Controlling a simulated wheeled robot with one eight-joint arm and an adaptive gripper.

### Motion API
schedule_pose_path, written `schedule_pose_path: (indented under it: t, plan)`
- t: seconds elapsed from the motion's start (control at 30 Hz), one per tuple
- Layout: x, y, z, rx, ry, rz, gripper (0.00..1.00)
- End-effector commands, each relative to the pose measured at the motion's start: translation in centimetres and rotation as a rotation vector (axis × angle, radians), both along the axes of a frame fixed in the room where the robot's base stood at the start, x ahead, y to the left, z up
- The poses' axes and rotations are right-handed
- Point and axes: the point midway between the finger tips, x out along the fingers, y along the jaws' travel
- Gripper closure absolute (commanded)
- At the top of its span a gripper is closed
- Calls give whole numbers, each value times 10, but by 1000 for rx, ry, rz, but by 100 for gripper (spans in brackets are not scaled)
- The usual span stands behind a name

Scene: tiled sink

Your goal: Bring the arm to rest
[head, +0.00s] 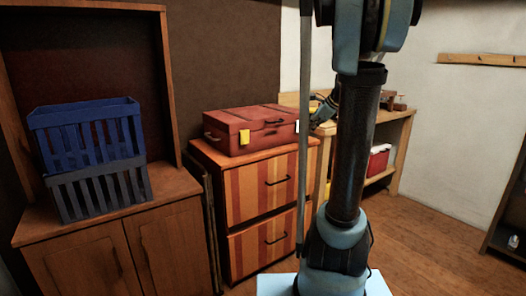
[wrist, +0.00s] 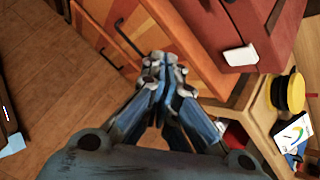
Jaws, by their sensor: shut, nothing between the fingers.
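My gripper (wrist: 163,72) is shut and empty in the wrist view, its two blue-grey fingers together. In the head view my gripper (head: 318,122) shows only partly, beside the upright dark tube of my arm and just right of the red case. My arm stands upright in the middle of the head view, its upper end cut off by the top edge. In the wrist view the striped drawer cabinet (wrist: 190,45) and its handle lie beyond the fingertips. I cannot tell how far the fingertips are from it.
A red case (head: 250,128) lies on the striped cabinet (head: 243,190). Blue and grey crates (head: 90,135) stand on a wooden cabinet (head: 100,260) at left. A wooden workbench (head: 403,140) is behind my arm. A dark shelf (head: 510,215) stands at far right; the floor (head: 430,245) between is clear.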

Motion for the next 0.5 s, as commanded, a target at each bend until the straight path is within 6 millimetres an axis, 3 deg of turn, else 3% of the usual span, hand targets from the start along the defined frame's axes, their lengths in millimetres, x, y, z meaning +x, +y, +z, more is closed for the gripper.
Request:
schedule_pose_path:
  t: [0.03, 0.2, 0.5]
  plan:
    - [-20, 10, -6, -55, -11, 65, 100]
    - [-80, 31, -29, -246, -48, 298, 100]
    - [-183, 52, -78, -551, -104, 736, 100]
